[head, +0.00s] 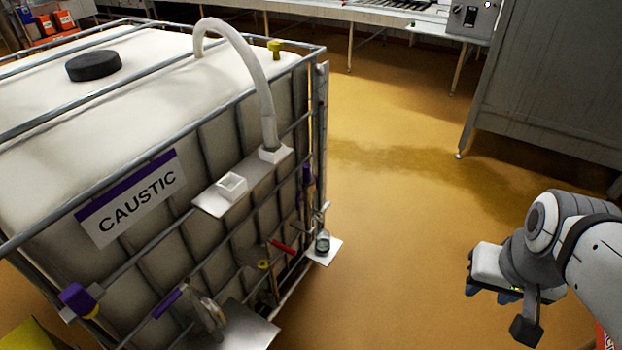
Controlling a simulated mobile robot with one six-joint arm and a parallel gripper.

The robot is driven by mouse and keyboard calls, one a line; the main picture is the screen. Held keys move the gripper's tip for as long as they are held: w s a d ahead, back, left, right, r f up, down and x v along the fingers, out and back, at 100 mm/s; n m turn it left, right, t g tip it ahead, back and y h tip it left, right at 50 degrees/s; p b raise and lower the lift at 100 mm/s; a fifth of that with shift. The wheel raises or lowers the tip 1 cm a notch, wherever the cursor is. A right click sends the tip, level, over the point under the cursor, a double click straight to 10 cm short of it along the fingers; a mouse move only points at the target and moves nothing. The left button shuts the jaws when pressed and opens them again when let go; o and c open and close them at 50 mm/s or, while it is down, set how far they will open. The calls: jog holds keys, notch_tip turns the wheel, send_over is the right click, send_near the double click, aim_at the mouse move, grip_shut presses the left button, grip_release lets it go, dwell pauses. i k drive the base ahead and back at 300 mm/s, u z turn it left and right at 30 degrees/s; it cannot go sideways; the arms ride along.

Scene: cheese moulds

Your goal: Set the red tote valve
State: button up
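A small red valve handle (284,247) shows low on the near right face of the white caged tote (110,92). The handle slants down to the right beside the tote's cage bars; the valve body behind it is partly hidden and too small to make out. My gripper (490,294) is at the right, well apart from the tote and over open floor. Its blue fingertips point down and are mostly hidden under the gripper body, so I cannot see whether they are open or shut.
A purple handle (166,304) and a purple-capped fitting (78,299) are on the tote's front. A small plate with a glass jar (323,242) juts from its right corner. A white hose (262,92) arches above. Yellow floor (400,200) is clear between tote and gripper.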

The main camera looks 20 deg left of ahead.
aim_at(267, 240)
jog(key=u, duration=1.4)
